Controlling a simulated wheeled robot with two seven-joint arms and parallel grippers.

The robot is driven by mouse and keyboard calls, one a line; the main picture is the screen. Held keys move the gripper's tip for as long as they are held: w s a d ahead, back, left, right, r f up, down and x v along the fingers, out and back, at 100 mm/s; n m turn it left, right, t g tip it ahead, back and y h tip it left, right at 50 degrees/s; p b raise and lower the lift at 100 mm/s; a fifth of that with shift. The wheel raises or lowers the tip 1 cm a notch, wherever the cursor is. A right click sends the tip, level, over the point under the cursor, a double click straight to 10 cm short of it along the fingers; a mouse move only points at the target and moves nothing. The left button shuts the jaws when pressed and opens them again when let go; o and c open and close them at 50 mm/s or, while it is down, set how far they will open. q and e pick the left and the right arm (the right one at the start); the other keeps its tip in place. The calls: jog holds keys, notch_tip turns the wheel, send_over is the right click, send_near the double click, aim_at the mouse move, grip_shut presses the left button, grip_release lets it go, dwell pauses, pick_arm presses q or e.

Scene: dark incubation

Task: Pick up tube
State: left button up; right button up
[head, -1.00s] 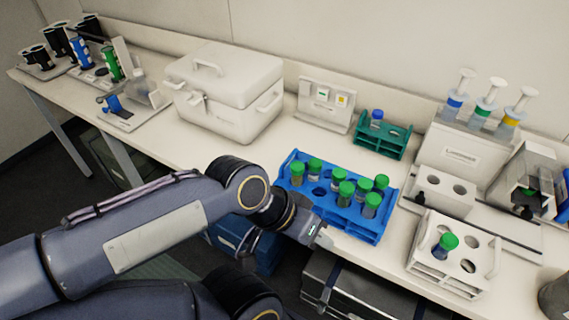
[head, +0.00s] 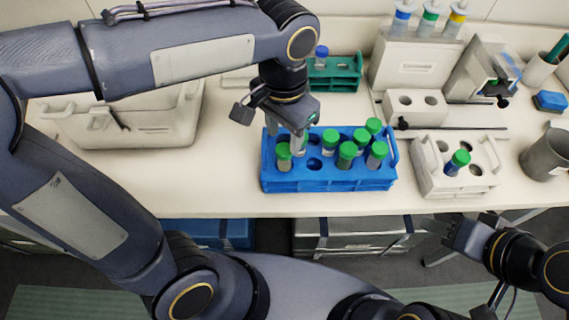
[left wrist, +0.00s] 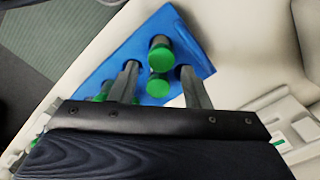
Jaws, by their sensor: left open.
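A blue rack (head: 327,180) holds several green-capped tubes on the bench in the head view. One tube (head: 284,157) stands at its front left, and others (head: 347,152) are grouped in its middle and right. My left gripper (head: 286,132) points down over the left part of the rack, with one finger partly hiding a tube. In the left wrist view, its open fingers (left wrist: 160,70) lie either side of two green caps, a nearer one (left wrist: 161,87) and a farther one (left wrist: 160,50). Contact cannot be told. My right gripper (head: 465,232) is low at the right, away from the rack; its jaw state is unclear.
A white rack (head: 430,185) with a green-capped tube (head: 458,160) stands right of the blue rack. A teal rack (head: 345,80) with a blue-capped tube is behind. A white box (head: 150,125) stands left. The bench front between box and rack is clear.

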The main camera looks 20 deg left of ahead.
aim_at(284, 149)
pick_arm(q)
notch_tip(284, 149, down, 7)
jog(key=shift+w+f, duration=0.1)
jog(key=shift+f, duration=0.1)
jog(key=shift+c, duration=0.2)
jog(key=c, duration=0.7)
